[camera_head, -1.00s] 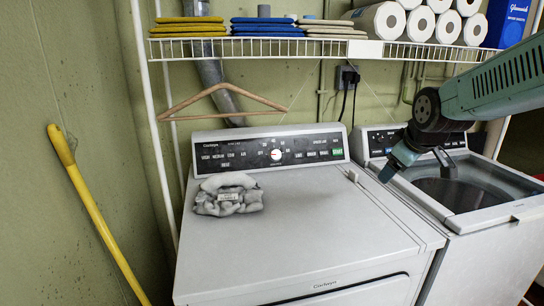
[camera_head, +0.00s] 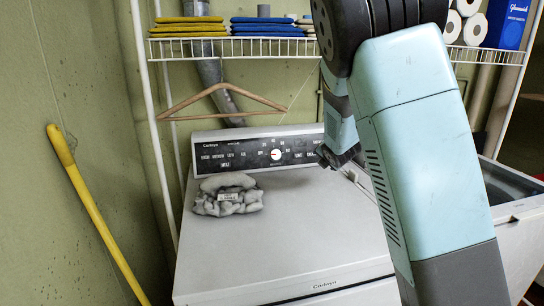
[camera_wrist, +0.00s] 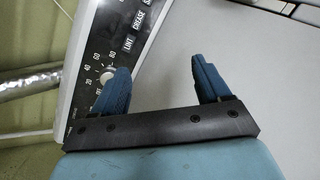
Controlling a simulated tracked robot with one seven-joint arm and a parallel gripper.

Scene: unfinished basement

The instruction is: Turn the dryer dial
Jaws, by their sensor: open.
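The dryer dial (camera_head: 276,154) is a small white round knob on the black control panel (camera_head: 232,153) at the back of the white dryer. In the wrist view the dial (camera_wrist: 107,75) shows just beyond the tip of the left finger, with printed numbers around it; the finger hides part of it. My gripper (camera_wrist: 163,75) is open and empty, its two blue fingers apart. In the head view my gripper (camera_head: 340,160) is over the right end of the panel, to the right of the dial and apart from it.
A bundled grey cloth (camera_head: 228,196) lies on the dryer's left top. A wire shelf (camera_head: 230,48) with folded cloths and paper rolls (camera_head: 473,28) hangs above, a wooden hanger (camera_head: 222,92) below it. An open washer (camera_head: 520,205) stands at right. The dryer's front top is clear.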

